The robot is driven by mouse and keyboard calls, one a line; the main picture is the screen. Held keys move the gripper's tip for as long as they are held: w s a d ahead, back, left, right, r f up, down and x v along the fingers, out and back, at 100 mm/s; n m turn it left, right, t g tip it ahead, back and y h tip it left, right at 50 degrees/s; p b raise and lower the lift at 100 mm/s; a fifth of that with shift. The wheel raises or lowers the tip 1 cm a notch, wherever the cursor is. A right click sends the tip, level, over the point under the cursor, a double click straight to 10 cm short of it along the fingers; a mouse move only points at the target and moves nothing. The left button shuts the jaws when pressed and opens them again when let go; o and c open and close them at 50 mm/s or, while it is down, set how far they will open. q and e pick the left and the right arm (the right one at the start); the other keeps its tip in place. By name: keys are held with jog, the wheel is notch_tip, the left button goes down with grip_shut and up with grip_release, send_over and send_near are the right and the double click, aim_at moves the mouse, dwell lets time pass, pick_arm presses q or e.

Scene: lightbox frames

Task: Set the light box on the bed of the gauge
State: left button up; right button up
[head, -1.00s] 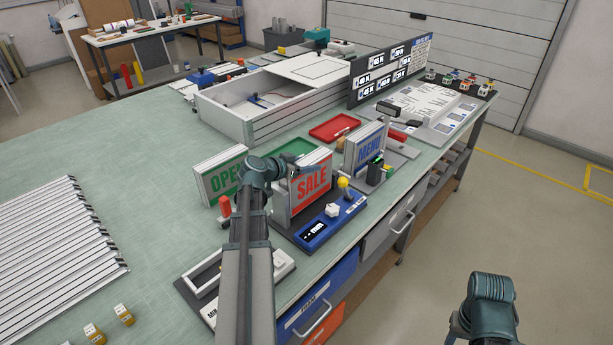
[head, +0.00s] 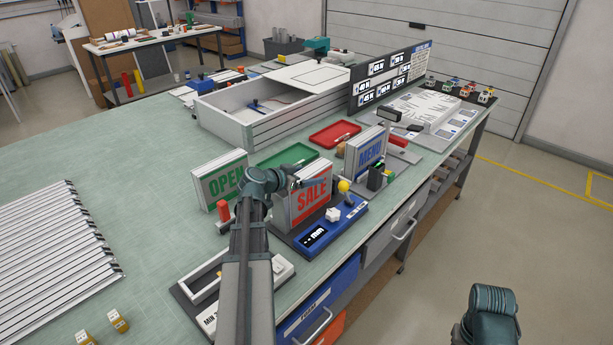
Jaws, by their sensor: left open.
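The SALE light box (head: 311,203), a white-framed panel with red lettering, stands upright on the dark bed of the gauge. The gauge has a blue front (head: 330,228) with a small lit display, a white knob and a yellow ball-topped lever. My left gripper (head: 292,181) is open at the upper left of the SALE box, close against it. The box and my wrist partly hide the fingers, so contact is unclear. Of my right arm only a teal link shows at the lower right; its gripper is not visible.
The OPEN sign (head: 222,180) stands just left of my left wrist, and the MENU sign (head: 367,152) stands behind the gauge to the right. A green tray (head: 290,155) and a red tray (head: 335,133) lie behind.

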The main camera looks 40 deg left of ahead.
pick_arm(q)
jog(key=shift+r, duration=0.25)
jog(key=p+v, duration=0.4)
jog(key=v, duration=0.6)
jog(key=shift+s, duration=0.25)
jog(key=shift+p+v, duration=0.4)
jog(key=shift+v, duration=0.35)
